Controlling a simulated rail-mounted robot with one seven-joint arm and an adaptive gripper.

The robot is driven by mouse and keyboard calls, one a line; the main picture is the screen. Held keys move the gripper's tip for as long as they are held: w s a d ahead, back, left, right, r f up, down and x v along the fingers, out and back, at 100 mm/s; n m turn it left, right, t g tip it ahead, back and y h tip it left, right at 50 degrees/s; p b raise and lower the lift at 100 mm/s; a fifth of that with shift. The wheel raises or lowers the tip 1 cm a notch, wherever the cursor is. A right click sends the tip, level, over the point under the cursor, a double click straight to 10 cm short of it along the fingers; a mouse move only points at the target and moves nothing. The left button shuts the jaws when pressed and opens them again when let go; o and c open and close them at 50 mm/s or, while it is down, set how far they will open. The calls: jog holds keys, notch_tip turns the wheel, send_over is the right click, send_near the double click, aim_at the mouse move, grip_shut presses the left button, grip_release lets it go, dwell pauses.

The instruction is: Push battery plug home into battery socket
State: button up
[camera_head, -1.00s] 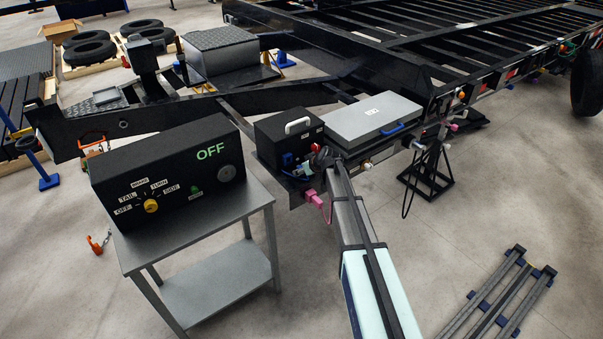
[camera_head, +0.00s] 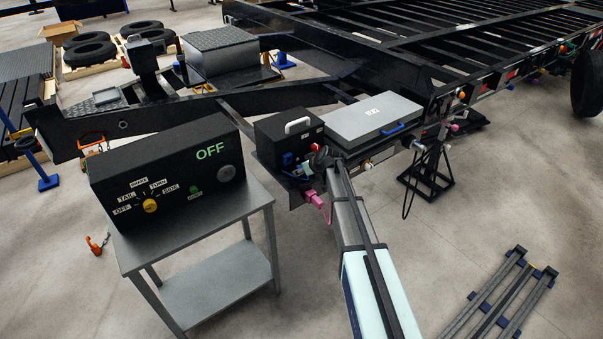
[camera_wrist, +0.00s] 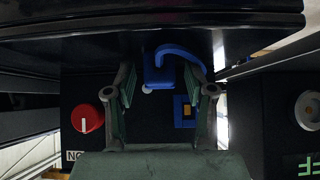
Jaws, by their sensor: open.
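My gripper (camera_wrist: 165,97) is open, its two green-padded fingers standing apart over the front of the black battery box (camera_wrist: 65,90). Between the fingers is a blue block with a curved blue cable (camera_wrist: 158,76), which looks like the battery plug. Below and right of it is a blue square with an orange-yellow middle (camera_wrist: 185,111), which looks like the battery socket. The two appear apart, and the fingers do not visibly touch either. In the head view the box (camera_head: 270,132) shows a small blue part (camera_head: 287,158); my gripper (camera_head: 322,160) is at its right end.
A red knob (camera_wrist: 88,118) is left of my fingers. The switch panel reading OFF (camera_head: 160,172) stands on a grey table (camera_head: 215,283) at left. A grey case (camera_head: 370,118) sits beside the battery box. A pink part (camera_head: 314,198) hangs below.

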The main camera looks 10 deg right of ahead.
aim_at(299, 166)
grip_shut()
jog(key=shift+r, duration=0.1)
jog(key=shift+r, duration=1.45)
jog(key=s, duration=0.2)
jog(key=s+a+r, duration=0.1)
jog(key=s, duration=0.2)
jog(key=shift+s+a+r+b, duration=0.15)
jog(key=shift+s+b, duration=0.15)
jog(key=shift+b, duration=0.05)
jog(key=w, duration=0.1)
jog(key=w+a, duration=0.1)
jog(key=w, duration=0.1)
jog(key=shift+w+a, duration=0.2)
jog(key=shift+w+a+b, duration=0.3)
jog(key=shift+w+a, duration=0.05)
jog(key=shift+w, duration=0.25)
